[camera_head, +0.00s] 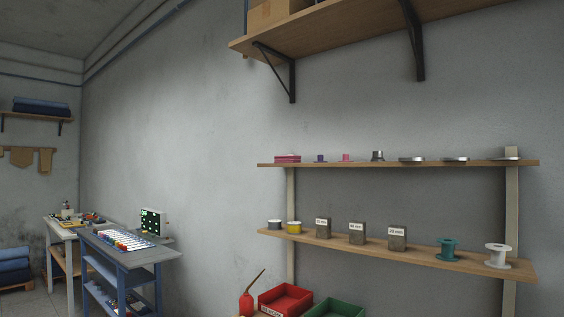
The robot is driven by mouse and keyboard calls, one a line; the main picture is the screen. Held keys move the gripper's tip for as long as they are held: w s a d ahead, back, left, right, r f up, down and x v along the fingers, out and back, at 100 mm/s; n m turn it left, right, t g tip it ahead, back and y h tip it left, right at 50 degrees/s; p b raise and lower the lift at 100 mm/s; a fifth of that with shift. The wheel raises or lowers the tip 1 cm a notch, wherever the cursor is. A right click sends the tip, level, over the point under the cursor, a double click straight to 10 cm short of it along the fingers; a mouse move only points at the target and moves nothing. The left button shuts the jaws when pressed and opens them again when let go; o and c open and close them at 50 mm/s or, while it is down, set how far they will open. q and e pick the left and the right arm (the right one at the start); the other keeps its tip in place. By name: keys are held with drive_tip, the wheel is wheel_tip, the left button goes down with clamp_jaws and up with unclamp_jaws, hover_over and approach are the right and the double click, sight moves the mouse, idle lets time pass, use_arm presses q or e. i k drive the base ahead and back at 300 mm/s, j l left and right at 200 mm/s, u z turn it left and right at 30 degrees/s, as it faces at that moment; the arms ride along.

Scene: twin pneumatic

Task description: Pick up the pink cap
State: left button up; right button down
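A small pink object (346,158), which looks like the pink cap, sits on the upper wall shelf (400,164). A purple cap-like piece (320,158) stands to its left and a dark grey metallic one (377,156) to its right. A flat magenta item (288,158) lies at the shelf's left end. The pink object is too small to tell its details. Neither of my grippers is in view.
Flat metal discs (411,159) lie farther right on the same shelf. The lower shelf (370,253) holds labelled blocks (357,233) and spools (448,249). Red (287,298) and green (334,308) bins stand below. A blue workbench (130,255) stands at left.

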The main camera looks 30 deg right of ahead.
sight(345, 157)
drive_tip(key=i+j+u, duration=0.2)
drive_tip(key=i, duration=0.45)
drive_tip(key=i+j+u, duration=0.1)
drive_tip(key=i+u, duration=0.15)
drive_tip(key=i, duration=0.35)
drive_tip(key=i+z, duration=0.25)
drive_tip(key=z, duration=0.15)
drive_tip(key=i+j+z, duration=0.15)
drive_tip(key=i+z, duration=0.25)
drive_tip(key=i+j+z, duration=0.1)
drive_tip(key=z, duration=0.3)
drive_tip(key=i+j+z, duration=0.1)
drive_tip(key=z, duration=0.35)
drive_tip(key=i+j+z, duration=0.1)
drive_tip(key=z, duration=0.35)
drive_tip(key=i+j+z, duration=0.1)
drive_tip(key=z, duration=0.4)
drive_tip(key=j+z, duration=0.2)
drive_tip(key=z, duration=0.25)
drive_tip(key=j+z, duration=0.2)
drive_tip(key=z, duration=0.25)
drive_tip(key=j+z, duration=0.2)
drive_tip(key=z, duration=0.25)
